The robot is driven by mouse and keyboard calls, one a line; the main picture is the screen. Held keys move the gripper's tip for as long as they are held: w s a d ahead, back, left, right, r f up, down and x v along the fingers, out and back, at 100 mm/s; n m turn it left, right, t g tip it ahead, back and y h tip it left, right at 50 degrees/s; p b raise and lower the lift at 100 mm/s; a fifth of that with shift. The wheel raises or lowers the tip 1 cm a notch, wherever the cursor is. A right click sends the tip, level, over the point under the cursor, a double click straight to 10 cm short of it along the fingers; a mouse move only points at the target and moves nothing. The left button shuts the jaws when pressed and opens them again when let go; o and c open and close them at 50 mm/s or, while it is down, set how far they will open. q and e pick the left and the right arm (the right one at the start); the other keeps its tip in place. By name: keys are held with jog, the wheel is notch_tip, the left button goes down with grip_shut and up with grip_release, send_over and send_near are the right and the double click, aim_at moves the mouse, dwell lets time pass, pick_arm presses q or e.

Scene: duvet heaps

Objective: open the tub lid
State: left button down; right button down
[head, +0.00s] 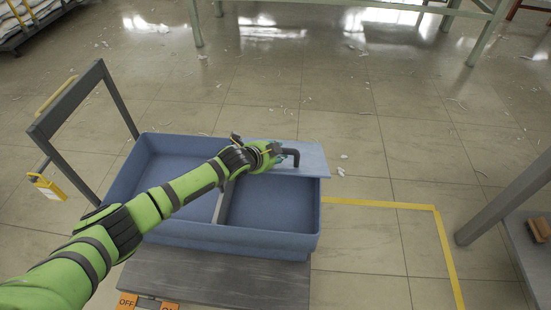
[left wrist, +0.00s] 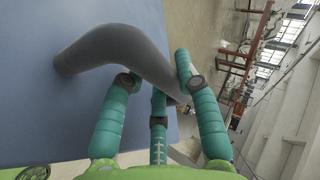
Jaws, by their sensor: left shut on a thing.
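A blue tub (head: 210,233) with two compartments sits on a cart. The left compartment is open and looks empty. The light blue flat lid (head: 312,160) lies over the back of the right compartment; the front of that compartment is uncovered. The lid's right end reaches slightly past the tub's right wall. A dark grey bent handle (head: 291,152) stands on the lid; it also shows large in the left wrist view (left wrist: 110,45). My left gripper (head: 278,154) is shut on the handle, its teal fingers on both sides of it. My right gripper is not in view.
The cart has a dark grey push frame (head: 82,98) at left and a grey deck (head: 215,275) in front. Yellow tape (head: 385,204) marks the floor at right, near a grey post (head: 505,197). Open floor with scattered scraps lies behind.

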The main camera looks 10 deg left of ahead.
pick_arm(q)
jog(key=shift+w+r, duration=0.55)
jog(key=shift+r, duration=0.1)
jog(key=c, duration=0.9)
grip_release()
jog(key=shift+s, duration=0.1)
jog(key=shift+s+a, duration=0.1)
jog(key=shift+s, duration=0.1)
jog(key=v, duration=1.1)
jog(key=shift+r, duration=0.3)
jog(key=shift+s+a, duration=0.1)
jog(key=shift+a, duration=0.05)
